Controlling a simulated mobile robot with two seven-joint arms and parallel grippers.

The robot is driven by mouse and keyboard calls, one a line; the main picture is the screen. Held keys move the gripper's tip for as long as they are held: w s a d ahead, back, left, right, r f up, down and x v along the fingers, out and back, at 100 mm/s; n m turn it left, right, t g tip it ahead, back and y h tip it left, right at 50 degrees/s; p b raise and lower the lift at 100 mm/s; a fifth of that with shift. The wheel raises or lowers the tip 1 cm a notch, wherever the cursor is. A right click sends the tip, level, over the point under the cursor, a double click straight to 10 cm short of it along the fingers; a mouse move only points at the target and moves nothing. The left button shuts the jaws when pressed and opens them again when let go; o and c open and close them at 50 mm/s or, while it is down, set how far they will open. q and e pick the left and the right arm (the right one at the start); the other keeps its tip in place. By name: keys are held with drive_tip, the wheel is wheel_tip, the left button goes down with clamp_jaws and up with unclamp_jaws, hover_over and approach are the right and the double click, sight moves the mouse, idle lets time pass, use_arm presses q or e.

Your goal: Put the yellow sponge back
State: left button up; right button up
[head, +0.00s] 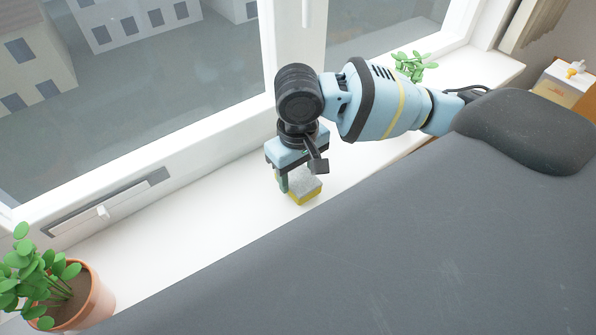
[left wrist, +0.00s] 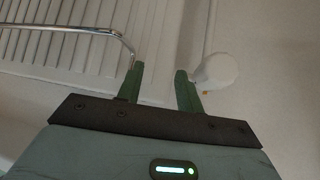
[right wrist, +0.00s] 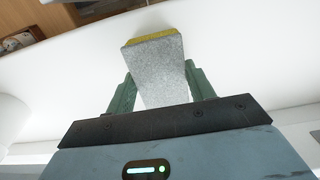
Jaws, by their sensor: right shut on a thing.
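The yellow sponge (head: 304,191) has a pale grey upper layer and a yellow layer below. In the head view it is at the white window sill (head: 215,215), under my right gripper (head: 291,187). In the right wrist view the sponge (right wrist: 156,70) sits between the two green fingers, and my right gripper (right wrist: 160,88) is shut on it. I cannot tell whether the sponge touches the sill. My left gripper (left wrist: 160,78) shows only in the left wrist view; its fingers are apart with nothing between them.
A potted plant (head: 90,300) stands on the sill at lower left, and another plant (head: 414,66) at the far right end. A white radiator (left wrist: 70,50) and a round white knob (left wrist: 215,70) are near my left gripper.

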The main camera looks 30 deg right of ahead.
sight(298, 176)
drive_tip(key=o, duration=0.9)
drive_tip(key=shift+f, duration=0.15)
wheel_tip(298, 176, up, 12)
drive_tip(key=shift+r, duration=0.2)
